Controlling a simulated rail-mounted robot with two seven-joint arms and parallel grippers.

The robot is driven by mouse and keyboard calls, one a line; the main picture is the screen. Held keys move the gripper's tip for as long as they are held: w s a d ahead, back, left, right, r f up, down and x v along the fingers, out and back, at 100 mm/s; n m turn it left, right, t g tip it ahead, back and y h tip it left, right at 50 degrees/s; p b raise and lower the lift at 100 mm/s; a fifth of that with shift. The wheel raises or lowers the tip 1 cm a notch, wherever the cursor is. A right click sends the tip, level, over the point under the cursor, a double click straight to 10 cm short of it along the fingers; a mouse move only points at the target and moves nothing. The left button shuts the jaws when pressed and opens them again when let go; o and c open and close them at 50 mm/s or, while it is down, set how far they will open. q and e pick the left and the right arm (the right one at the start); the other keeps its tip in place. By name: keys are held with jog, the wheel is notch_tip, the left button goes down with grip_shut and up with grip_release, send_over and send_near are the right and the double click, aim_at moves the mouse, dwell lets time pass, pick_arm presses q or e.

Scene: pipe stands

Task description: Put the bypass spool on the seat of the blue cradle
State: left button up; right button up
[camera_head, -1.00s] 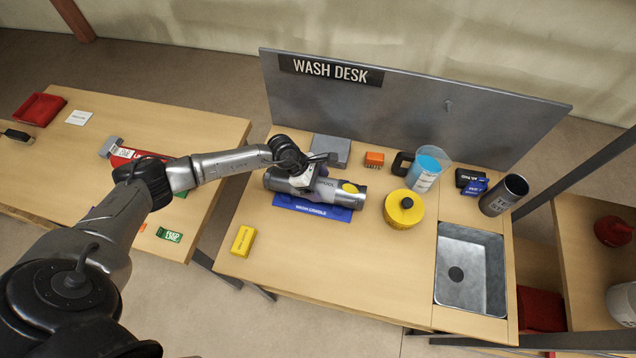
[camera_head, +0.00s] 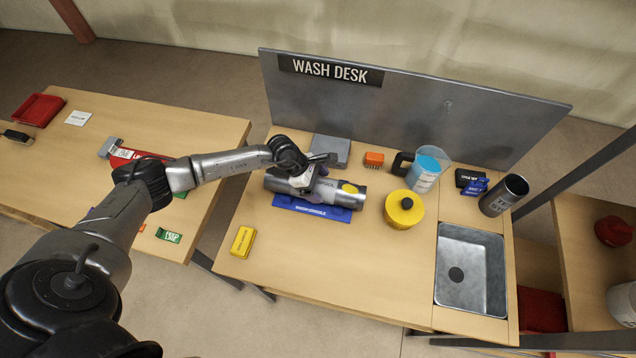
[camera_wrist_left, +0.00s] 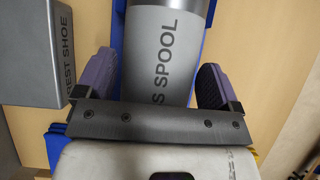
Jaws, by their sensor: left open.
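The bypass spool (camera_head: 327,191), a grey cylinder with a yellow mark near its right end, lies on the blue cradle (camera_head: 311,208) on the wash desk. In the left wrist view the spool (camera_wrist_left: 168,50) shows part of its lettering, with blue cradle edges (camera_wrist_left: 206,65) beside it. My left gripper (camera_head: 314,177) is over the spool's middle. In the wrist view its two purple-padded fingers (camera_wrist_left: 158,82) are open, one on each side of the spool, with a gap on the right. How the spool's underside meets the cradle is hidden. My right gripper is not in view.
A grey rest shoe (camera_head: 330,149) stands just behind the spool. A yellow block (camera_head: 243,241) lies front left. A sink (camera_head: 470,270) is at right. The front middle of the desk is clear.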

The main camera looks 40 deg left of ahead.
pick_arm(q)
jog(key=shift+o, duration=1.1)
jog(key=shift+s, duration=0.1)
jog(key=shift+v, duration=3.7)
